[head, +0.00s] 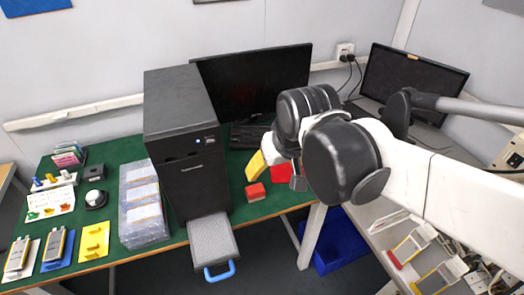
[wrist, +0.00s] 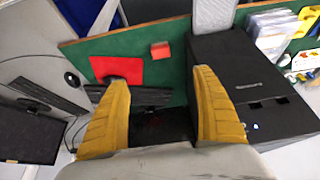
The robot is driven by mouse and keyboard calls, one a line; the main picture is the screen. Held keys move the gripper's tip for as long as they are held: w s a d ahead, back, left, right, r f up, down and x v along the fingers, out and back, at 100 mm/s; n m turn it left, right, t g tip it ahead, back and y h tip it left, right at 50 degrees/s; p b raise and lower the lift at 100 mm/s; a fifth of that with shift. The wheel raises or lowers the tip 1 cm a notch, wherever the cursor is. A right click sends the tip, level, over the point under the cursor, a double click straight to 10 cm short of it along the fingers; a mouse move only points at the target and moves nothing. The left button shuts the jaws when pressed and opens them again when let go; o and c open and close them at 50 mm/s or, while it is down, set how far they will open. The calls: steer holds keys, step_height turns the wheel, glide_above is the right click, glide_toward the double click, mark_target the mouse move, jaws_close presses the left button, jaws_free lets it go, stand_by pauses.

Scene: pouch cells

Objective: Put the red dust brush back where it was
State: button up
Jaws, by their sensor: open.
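A small red block (head: 255,192), which looks like the red dust brush, rests on the green table by the front edge, right of the black tower. It also shows in the wrist view (wrist: 160,50), beyond the fingertips; its bristles cannot be made out. A flat red mat (head: 281,173) lies close by, partly hidden by my arm in the head view; it shows more fully in the wrist view (wrist: 116,68). My gripper (wrist: 160,78) is open with nothing between its yellow fingers. It hangs above the table, near the mat and apart from the block.
The black tower (head: 182,125) stands close left of my gripper, with a grey tray (head: 212,242) jutting out below. A monitor (head: 255,80) and keyboard (head: 250,135) are behind. Clear pouches (head: 142,205) lie left of the tower. A blue bin (head: 340,240) is below, right.

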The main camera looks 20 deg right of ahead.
steer(key=s+t, duration=0.1)
steer(key=s, duration=0.1)
steer(key=s+t, duration=0.1)
steer(key=s, duration=0.2)
steer(key=shift+s, duration=0.25)
steer(key=shift+c, duration=0.2)
stand_by(0.8)
